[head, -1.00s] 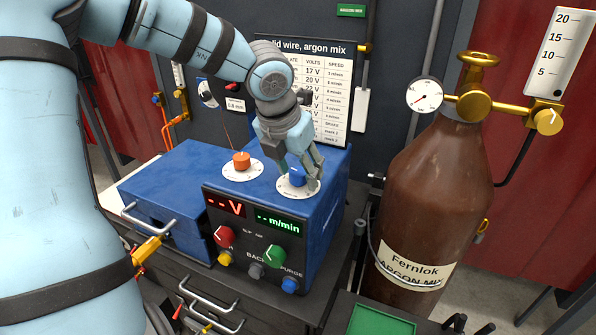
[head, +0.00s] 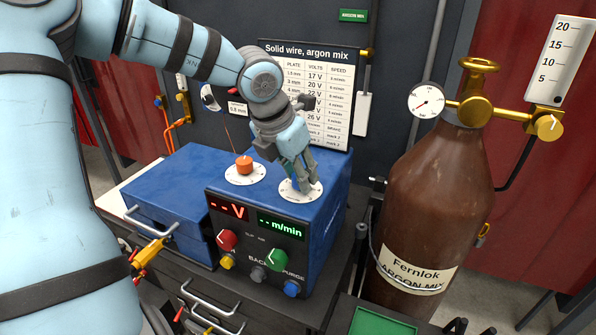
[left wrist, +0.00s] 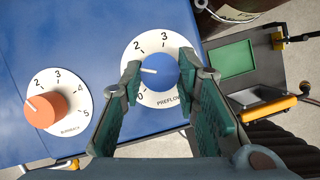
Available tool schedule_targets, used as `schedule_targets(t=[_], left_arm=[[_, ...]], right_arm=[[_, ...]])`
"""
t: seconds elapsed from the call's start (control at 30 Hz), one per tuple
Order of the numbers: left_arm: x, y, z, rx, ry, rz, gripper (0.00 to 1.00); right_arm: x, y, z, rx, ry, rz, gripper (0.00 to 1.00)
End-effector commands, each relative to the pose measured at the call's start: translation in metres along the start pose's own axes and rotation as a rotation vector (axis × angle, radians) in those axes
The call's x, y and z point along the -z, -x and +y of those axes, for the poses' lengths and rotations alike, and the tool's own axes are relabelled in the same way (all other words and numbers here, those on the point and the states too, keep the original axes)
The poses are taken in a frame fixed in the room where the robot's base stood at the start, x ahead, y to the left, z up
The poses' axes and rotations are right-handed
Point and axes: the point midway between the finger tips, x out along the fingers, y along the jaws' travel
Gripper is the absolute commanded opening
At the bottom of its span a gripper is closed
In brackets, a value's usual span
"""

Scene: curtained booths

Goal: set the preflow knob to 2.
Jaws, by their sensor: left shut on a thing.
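The blue preflow knob (left wrist: 162,70) sits on a round white dial (left wrist: 146,49) on top of the blue welding machine (head: 327,215). Its white pointer line points left, below the printed 2, toward a part of the scale that a finger covers. My left gripper (left wrist: 170,75) is shut on this knob, with one finger on each side. In the head view my left gripper (head: 303,183) reaches down onto the dial and hides the knob. My right gripper is not in view.
An orange burnback knob (left wrist: 45,109) stands close to the left on its own dial. A settings chart (head: 308,90) hangs behind the machine. A brown gas cylinder (head: 435,195) with brass fittings stands at the right. Red and green knobs sit on the machine's front.

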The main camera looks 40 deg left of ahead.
Motion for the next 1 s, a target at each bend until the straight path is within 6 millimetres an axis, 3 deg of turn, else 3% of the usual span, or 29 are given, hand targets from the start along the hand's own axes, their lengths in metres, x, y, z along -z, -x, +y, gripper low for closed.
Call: schedule_targets(t=[0.6, 1.0], left_arm=[[-0.003, 0.004, 0.003, 0.194, -0.464, -0.002, 0.01], [-0.003, 0.001, 0.004, 0.245, -0.597, -0.003, 0.01]], right_arm=[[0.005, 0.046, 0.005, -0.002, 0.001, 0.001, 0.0], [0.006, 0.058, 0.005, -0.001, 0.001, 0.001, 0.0]])
